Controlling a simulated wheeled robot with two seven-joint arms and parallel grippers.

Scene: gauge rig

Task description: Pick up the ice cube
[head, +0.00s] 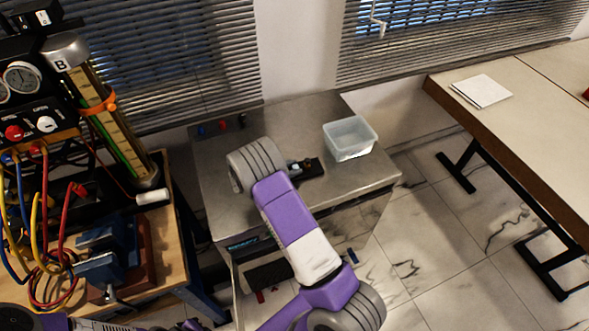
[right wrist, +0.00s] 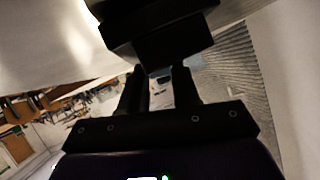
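I cannot make out an ice cube in either view. A clear, pale plastic tub (head: 350,148) stands on the steel bench at its back right; its inside looks pale and I cannot tell what it holds. My right gripper (head: 310,166) is over the bench, left of the tub and apart from it, partly hidden by my purple and grey arm. In the right wrist view its two dark fingers (right wrist: 160,88) stand apart with a gap between them, and a dark block (right wrist: 158,30) shows beyond them. My left gripper does not show; only bits of my left arm are at the lower left.
The steel bench (head: 225,200) has free room at the front right. A cluttered gauge rig with a tall cylinder (head: 105,110) and coloured hoses stands at left. A beige table (head: 545,125) with white paper (head: 482,91) is at right. Blinds hang behind.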

